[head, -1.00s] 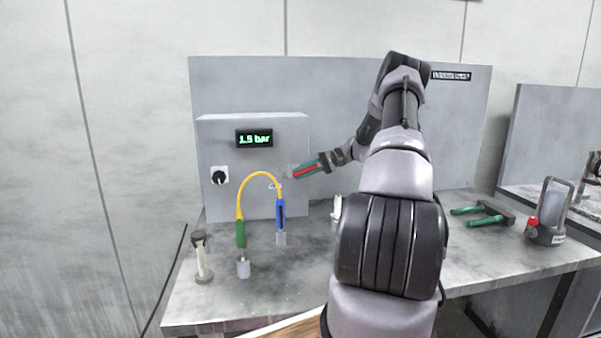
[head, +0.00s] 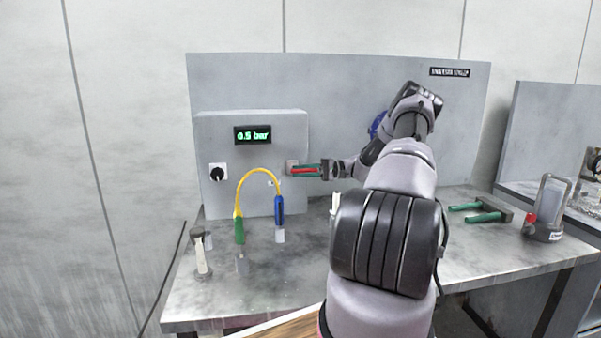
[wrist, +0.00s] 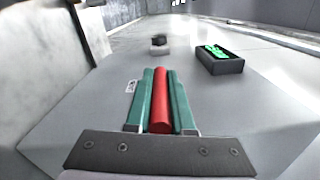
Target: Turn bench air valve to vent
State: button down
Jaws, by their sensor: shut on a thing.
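The bench air valve has a red lever handle (wrist: 161,101), which lies between the two green fingers of my gripper (wrist: 160,97) in the wrist view. In the head view my gripper (head: 306,170) is shut on the red handle at the right side of the grey panel box (head: 220,133). The handle lies about level there, and its grey valve body (head: 291,167) shows at the left end of the fingers. The display (head: 253,135) on the box reads 0.5 bar in green. In the wrist view the display (wrist: 219,56) stands beyond the fingers.
A black knob (head: 218,173) is on the box's left side. A yellow hose (head: 258,170) arches between green and blue fittings in front of the box. Green-handled pliers (head: 482,213) and a grey device (head: 549,208) are at right.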

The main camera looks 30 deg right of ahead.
jog(key=c, duration=0.8)
grip_release()
jog(key=shift+d, duration=0.1)
jog(key=v, duration=1)
jog(key=shift+s+d, duration=0.1)
jog(key=shift+d, duration=0.25)
